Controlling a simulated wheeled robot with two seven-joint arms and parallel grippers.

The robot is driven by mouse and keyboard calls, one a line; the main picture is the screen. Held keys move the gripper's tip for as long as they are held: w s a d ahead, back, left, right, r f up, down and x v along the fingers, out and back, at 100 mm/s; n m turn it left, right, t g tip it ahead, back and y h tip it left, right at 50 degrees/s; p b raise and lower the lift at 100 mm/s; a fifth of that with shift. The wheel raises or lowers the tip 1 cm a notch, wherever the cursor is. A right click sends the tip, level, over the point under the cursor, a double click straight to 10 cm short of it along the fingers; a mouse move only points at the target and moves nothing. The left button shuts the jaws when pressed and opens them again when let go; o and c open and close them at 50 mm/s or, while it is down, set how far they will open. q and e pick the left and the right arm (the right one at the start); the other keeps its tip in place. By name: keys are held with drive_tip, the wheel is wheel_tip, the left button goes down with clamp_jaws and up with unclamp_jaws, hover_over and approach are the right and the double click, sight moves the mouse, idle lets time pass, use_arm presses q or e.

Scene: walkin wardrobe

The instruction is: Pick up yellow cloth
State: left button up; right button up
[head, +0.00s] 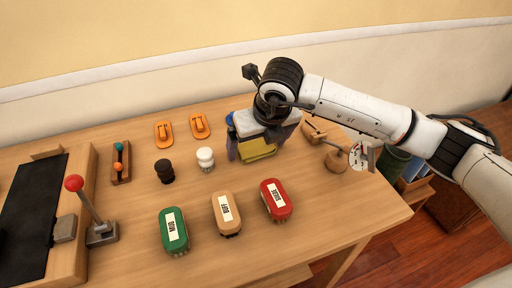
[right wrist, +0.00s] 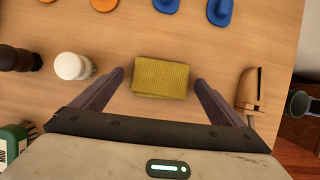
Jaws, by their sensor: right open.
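The yellow cloth (right wrist: 160,78) lies folded flat on the wooden table. In the head view the yellow cloth (head: 258,151) shows partly below my right gripper, which covers the rest of it. My right gripper (right wrist: 160,82) is open, with one finger to the left of the cloth and one to the right. Both fingers are apart from the cloth, and nothing is held. In the head view my right gripper (head: 252,152) points down over the cloth. My left gripper is not in view.
Red (head: 276,199), tan (head: 226,212) and green (head: 173,230) brushes lie in front. Orange pieces (head: 200,125) and blue pieces (right wrist: 220,12) lie behind. A wooden shoe tree (right wrist: 248,90) is close on the right.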

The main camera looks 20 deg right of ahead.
sight(258, 147)
drive_tip(key=c, duration=1.1)
wheel_tip(258, 147, up, 10)
drive_tip(key=shift+r, duration=0.1)
